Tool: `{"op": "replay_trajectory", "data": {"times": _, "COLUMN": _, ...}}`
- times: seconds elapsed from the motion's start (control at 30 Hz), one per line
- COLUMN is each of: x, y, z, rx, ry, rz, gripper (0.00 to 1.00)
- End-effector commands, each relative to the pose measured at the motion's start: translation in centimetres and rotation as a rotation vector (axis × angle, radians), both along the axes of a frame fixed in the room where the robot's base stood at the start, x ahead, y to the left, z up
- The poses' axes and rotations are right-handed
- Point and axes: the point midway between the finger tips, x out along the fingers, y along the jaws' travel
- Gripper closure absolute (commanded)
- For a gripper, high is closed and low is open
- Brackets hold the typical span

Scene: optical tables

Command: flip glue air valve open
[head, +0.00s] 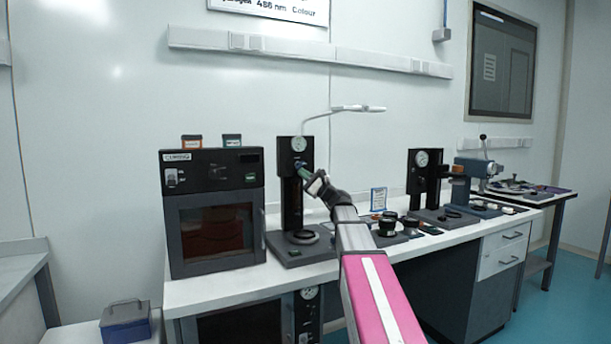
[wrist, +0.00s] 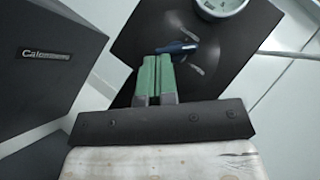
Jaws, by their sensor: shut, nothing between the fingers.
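The glue air valve shows in the wrist view as a small blue lever (wrist: 177,47) on a black panel (wrist: 150,25), below a round white gauge (wrist: 220,6). The lever lies roughly crosswise in that view, just past my fingertips. My gripper (wrist: 161,58) has two green fingers pressed together with nothing between them. The fingertips overlap the lever's near side; I cannot tell whether they touch it. In the head view my gripper (head: 303,171) is at the front of the black glue station column (head: 291,215), under its gauge (head: 299,144), and hides the valve there.
A dark curing oven (head: 213,210) stands left of the column, close by; its side (wrist: 45,65) fills the left of the wrist view. Black round parts (head: 387,227) lie on the bench to the right. A second gauge stand (head: 423,180) is further right.

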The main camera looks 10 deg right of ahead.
Motion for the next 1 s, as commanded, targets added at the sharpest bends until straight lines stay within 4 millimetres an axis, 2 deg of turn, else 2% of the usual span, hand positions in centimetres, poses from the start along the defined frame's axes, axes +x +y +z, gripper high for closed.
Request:
{"op": "replay_trajectory", "data": {"times": 0.13, "x": 0.0, "y": 0.3, "z": 0.0, "rx": -0.001, "ry": 0.000, "rz": 0.001, "gripper": 1.00}}
{"op": "replay_trajectory", "data": {"times": 0.4, "x": -0.3, "y": 0.8, "z": -0.1, "rx": 0.138, "ry": 0.038, "rz": 0.001, "gripper": 1.00}}
{"op": "replay_trajectory", "data": {"times": 0.8, "x": -0.2, "y": 1.0, "z": -0.1, "rx": 0.129, "ry": 0.035, "rz": 0.001, "gripper": 1.00}}
{"op": "replay_trajectory", "data": {"times": 1.0, "x": -0.3, "y": 0.8, "z": -1.4, "rx": 0.129, "ry": 0.036, "rz": -0.001, "gripper": 1.00}}
